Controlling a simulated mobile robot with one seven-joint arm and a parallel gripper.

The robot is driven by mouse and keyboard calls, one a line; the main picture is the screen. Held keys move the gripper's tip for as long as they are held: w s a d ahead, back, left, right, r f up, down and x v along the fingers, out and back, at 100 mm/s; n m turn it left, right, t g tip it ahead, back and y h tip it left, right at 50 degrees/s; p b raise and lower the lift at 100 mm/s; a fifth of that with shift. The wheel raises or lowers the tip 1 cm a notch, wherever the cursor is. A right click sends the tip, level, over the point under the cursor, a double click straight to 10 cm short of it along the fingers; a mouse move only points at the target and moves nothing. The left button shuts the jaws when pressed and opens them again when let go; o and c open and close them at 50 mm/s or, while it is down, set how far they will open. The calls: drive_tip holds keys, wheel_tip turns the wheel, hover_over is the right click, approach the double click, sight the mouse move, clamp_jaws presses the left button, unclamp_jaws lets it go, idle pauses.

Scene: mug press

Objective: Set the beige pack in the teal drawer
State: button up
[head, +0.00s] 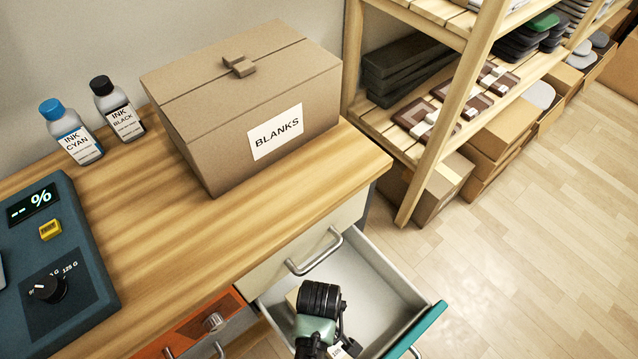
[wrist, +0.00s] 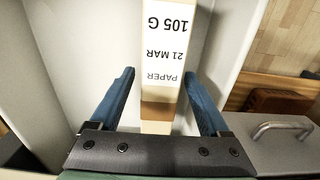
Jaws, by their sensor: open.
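The teal drawer (head: 422,328) is pulled out under the bench, with a light grey inside and a teal front. The beige pack (wrist: 164,100) has a white label reading 105 G, 21 MAR, PAPER. It is inside the drawer, near its left side; a small beige part (head: 292,297) shows in the head view beside my arm. My gripper (wrist: 160,76) is down in the drawer, its blue fingers open on either side of the pack with a gap at each side. In the head view my wrist hides the fingers and most of the pack.
A closed drawer with a metal handle (head: 314,254) sits above, and an orange drawer (head: 200,322) to the left. The drawer's right part is empty.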

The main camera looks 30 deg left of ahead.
wheel_tip(320, 180, up, 13)
drive_tip(key=p, duration=0.3)
drive_tip(key=shift+p, duration=0.4)
drive_tip(key=shift+w+r, duration=0.1)
